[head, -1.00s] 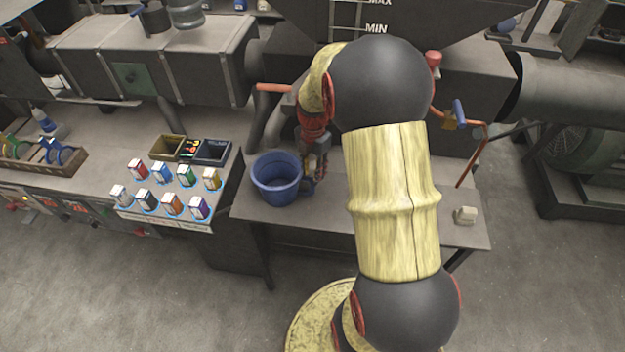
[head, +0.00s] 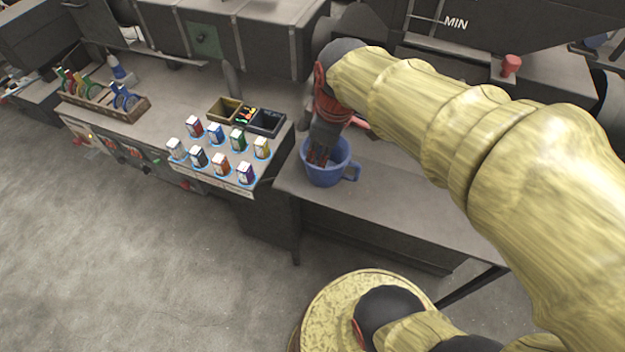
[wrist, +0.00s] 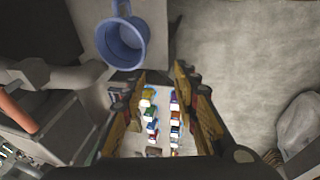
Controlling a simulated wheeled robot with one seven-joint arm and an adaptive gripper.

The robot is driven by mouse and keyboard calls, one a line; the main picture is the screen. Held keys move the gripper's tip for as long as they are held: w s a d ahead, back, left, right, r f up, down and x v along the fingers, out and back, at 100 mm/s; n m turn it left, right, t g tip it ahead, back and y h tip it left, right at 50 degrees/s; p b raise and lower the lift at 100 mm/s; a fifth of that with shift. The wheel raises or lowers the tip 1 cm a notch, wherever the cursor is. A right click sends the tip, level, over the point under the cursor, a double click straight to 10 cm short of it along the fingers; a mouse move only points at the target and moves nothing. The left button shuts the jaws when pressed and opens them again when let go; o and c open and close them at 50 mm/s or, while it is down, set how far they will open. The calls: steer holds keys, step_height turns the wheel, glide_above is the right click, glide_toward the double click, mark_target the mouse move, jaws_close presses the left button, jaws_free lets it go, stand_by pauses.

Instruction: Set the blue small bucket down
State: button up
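The blue small bucket (head: 325,175) stands upright on the dark table (head: 400,210), near its left front corner, with its handle to the right. In the wrist view the bucket (wrist: 122,42) is at upper left, outside the fingers, with its handle toward the top edge. My gripper (head: 320,156) overlaps the bucket's mouth in the head view and hides part of its rim. In the wrist view my gripper (wrist: 161,70) has its fingers apart with nothing held between them. The bucket's inside looks empty in the wrist view.
Left of the table is a bench with several small boxes (head: 221,161), a dark open bin (head: 266,122) and a wooden tool rack (head: 100,100). A red knob (head: 510,66) is on the machine behind. The table right of the bucket is clear.

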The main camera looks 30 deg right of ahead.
steer(key=s+a+r+m+t, duration=0.2)
steer(key=s+a+r+m, duration=0.1)
steer(key=s+a+m, duration=0.4)
steer(key=shift+s+a+r+m+y, duration=0.2)
steer(key=shift+s+a+m+y, duration=0.15)
steer(key=shift+s, duration=0.6)
